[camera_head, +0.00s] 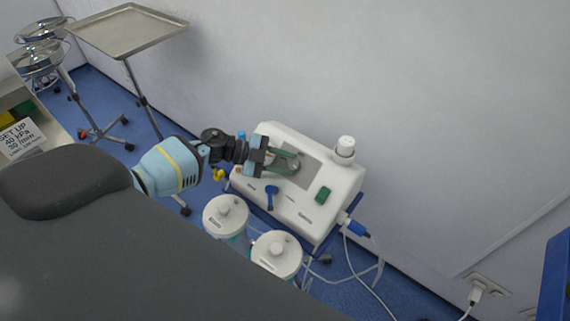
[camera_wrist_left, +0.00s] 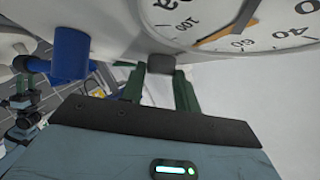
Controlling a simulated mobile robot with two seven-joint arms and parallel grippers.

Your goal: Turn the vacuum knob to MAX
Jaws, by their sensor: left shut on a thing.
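The white suction unit (camera_head: 290,195) stands past the table, its grey panel facing up. My left gripper (camera_head: 287,162) reaches in from the left over this panel, green fingers on either side of a small knob. In the left wrist view, my left gripper (camera_wrist_left: 160,75) is shut on the dark grey knob (camera_wrist_left: 161,64). A round white gauge (camera_wrist_left: 225,30) shows beside it, cut off by the top edge. An orange-brown pointer lies between its 100 and 60 marks. The knob's markings, including MAX, cannot be read.
A green switch (camera_head: 323,194) and a blue lever (camera_head: 271,196) sit on the unit. Two white-lidded canisters (camera_head: 226,214) (camera_head: 277,254) stand in front. The dark padded table (camera_head: 130,250) fills the lower left. A steel tray stand (camera_head: 128,30) is behind. The wall is close behind the unit.

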